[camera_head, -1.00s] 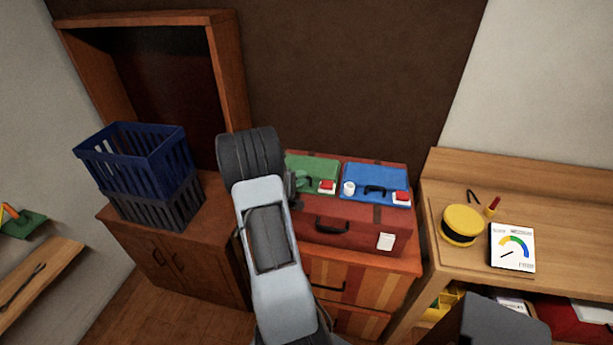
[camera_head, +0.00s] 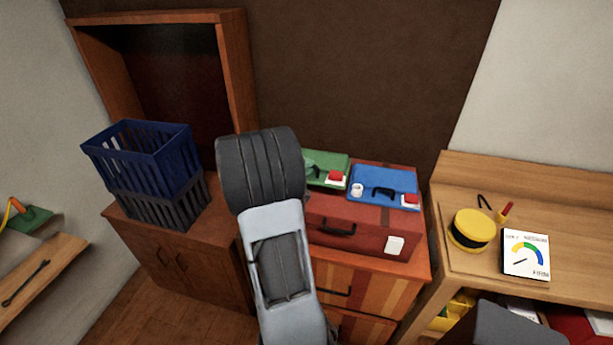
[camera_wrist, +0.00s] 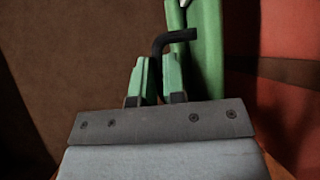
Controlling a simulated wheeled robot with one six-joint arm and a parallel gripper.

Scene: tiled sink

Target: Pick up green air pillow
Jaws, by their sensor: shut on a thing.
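The green air pillow (camera_head: 330,163) looks like a flat green case with a red-and-white piece on its front. It is at the back left of the red suitcase (camera_head: 365,228), partly hidden behind my arm, and appears raised a little above the suitcase top. In the wrist view, it shows as an upright green slab (camera_wrist: 208,50) with a bent black handle (camera_wrist: 176,39). My gripper (camera_wrist: 158,72) has light green fingers at that handle. It is shut on the handle, though the exact contact is hard to see. In the head view my arm mostly hides the gripper.
A blue case (camera_head: 384,183) lies close to the right on the suitcase. A blue basket (camera_head: 140,155) stands on the cabinet at left. At right, a wooden desk (camera_head: 560,210) holds a yellow round tin (camera_head: 470,230) and a gauge card (camera_head: 525,254). A dark wall is behind.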

